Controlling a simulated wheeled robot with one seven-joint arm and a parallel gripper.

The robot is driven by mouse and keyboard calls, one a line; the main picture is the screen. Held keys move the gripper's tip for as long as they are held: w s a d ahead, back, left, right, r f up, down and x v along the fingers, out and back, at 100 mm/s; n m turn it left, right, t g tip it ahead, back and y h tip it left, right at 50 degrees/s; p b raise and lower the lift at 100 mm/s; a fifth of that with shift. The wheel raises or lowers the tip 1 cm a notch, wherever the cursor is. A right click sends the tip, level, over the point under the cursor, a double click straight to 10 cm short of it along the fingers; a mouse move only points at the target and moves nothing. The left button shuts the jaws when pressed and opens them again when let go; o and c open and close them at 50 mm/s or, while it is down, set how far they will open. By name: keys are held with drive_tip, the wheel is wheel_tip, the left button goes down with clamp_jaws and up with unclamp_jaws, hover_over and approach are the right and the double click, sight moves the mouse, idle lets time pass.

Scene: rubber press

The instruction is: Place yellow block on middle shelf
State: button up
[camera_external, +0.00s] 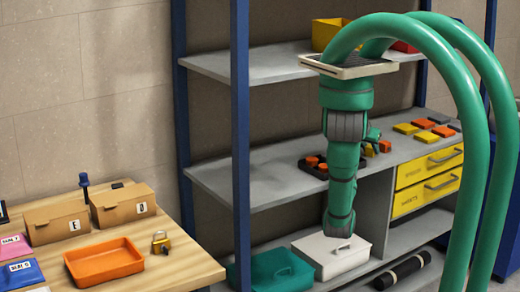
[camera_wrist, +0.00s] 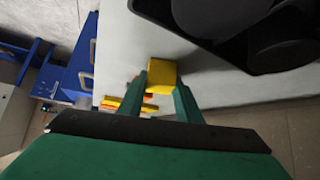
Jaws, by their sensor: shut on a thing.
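My gripper (camera_wrist: 166,88) is shut on a yellow block (camera_wrist: 163,73), which sits between its two green fingertips in the wrist view. The block appears over the grey middle shelf (camera_wrist: 118,45); I cannot tell whether it touches it. In the external view my gripper (camera_external: 371,140) is partly hidden behind my green arm, just above the middle shelf (camera_external: 262,178). Small yellow and orange shapes show by the fingers there, and I cannot tell which is the held block.
A black tray with orange pieces (camera_external: 313,165) lies left of my arm on the middle shelf. Several yellow, orange and grey blocks (camera_external: 427,136) lie to the right, above yellow drawers (camera_external: 428,181). A blue post (camera_external: 240,140) stands at the left. The shelf's left part is clear.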

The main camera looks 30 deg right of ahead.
drive_tip(key=shift+f, duration=0.1)
drive_tip(key=o, duration=1.1)
drive_tip(key=v, duration=0.7)
drive_tip(key=shift+a+r, duration=0.2)
drive_tip(key=shift+r, duration=0.15)
